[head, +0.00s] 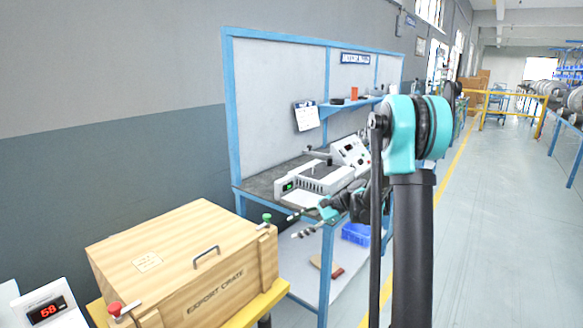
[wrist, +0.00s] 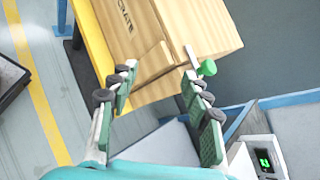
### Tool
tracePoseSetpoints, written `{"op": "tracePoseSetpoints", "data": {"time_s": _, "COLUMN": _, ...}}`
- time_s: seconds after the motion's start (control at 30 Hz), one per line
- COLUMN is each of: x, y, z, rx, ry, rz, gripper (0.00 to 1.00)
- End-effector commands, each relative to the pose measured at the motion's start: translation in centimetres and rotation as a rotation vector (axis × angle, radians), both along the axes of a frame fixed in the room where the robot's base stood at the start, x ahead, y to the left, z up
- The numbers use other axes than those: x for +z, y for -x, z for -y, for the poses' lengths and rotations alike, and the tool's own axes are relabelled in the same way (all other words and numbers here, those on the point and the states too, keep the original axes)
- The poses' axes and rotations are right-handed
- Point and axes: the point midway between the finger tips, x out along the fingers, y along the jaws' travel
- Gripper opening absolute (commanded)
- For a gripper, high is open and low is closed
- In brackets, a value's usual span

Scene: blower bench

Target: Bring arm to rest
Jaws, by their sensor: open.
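My gripper (head: 292,226) is in the middle of the head view, in front of the blue-framed workbench (head: 233,150) and to the right of the wooden crate. Its two fingers point left toward the crate and are spread apart. In the wrist view my gripper (wrist: 159,72) is open, with nothing held between the fingers. The wooden crate (head: 185,245), marked "EXPORT CRATE", stands closed at the lower left with a handle on its lid. It also shows beyond the fingertips in the wrist view (wrist: 165,30). I cannot tell the exact gap between fingertips and crate.
The crate has a green knob (head: 267,218) and a red knob (head: 115,309) at its corners and rests on a yellow stand (head: 262,303). A display reading 58 (head: 47,310) is at lower left. White instruments (head: 318,178) sit on the bench. The aisle floor at right is clear.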

Motion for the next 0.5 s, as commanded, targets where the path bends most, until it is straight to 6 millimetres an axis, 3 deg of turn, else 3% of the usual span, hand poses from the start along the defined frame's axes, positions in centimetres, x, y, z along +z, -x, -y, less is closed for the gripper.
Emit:
{"op": "tracePoseSetpoints", "data": {"time_s": 0.03, "x": 0.1, "y": 1.6, "z": 0.3, "rx": 0.012, "ry": 0.051, "rz": 0.047, "gripper": 0.48}}
{"op": "tracePoseSetpoints", "data": {"time_s": 0.27, "x": -1.1, "y": 8.0, "z": 2.8, "rx": 0.111, "ry": 0.302, "rz": 0.270, "gripper": 0.48}}
{"op": "tracePoseSetpoints", "data": {"time_s": 0.5, "x": -2.9, "y": 15.1, "z": 6.7, "rx": 0.275, "ry": 0.573, "rz": 0.484, "gripper": 0.48}}
